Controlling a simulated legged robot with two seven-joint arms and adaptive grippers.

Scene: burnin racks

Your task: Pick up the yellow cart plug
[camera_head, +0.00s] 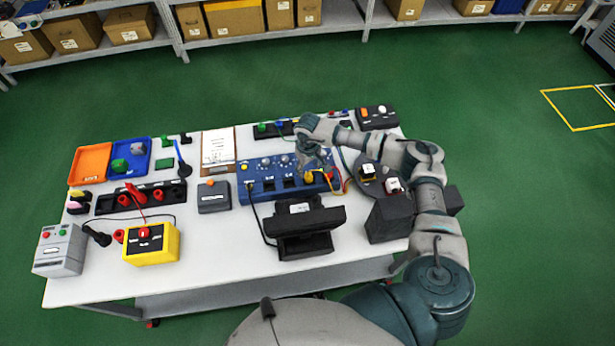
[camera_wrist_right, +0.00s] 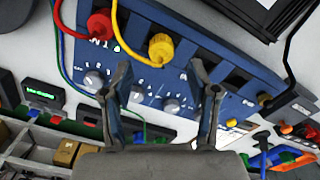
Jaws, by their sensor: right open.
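The yellow plug (camera_head: 309,177) sits at the right end of the blue panel (camera_head: 262,186) on the white table. In the right wrist view the yellow plug (camera_wrist_right: 160,48) has a yellow cable, with a red plug (camera_wrist_right: 100,25) to its left. My right gripper (camera_head: 318,162) is over the blue panel, close to the yellow plug. In the wrist view its two fingers (camera_wrist_right: 160,68) are spread apart, with nothing between them. The yellow plug appears just beyond the fingertips, roughly centred between them. My left gripper is not in view.
A black stand-like device (camera_head: 303,228) is in front of the blue panel. A dark grey box (camera_head: 390,219) is at the right edge. A yellow box (camera_head: 152,245), orange tray (camera_head: 90,163) and blue tray (camera_head: 130,158) are on the left. Knobs (camera_wrist_right: 170,106) line the panel near my fingers.

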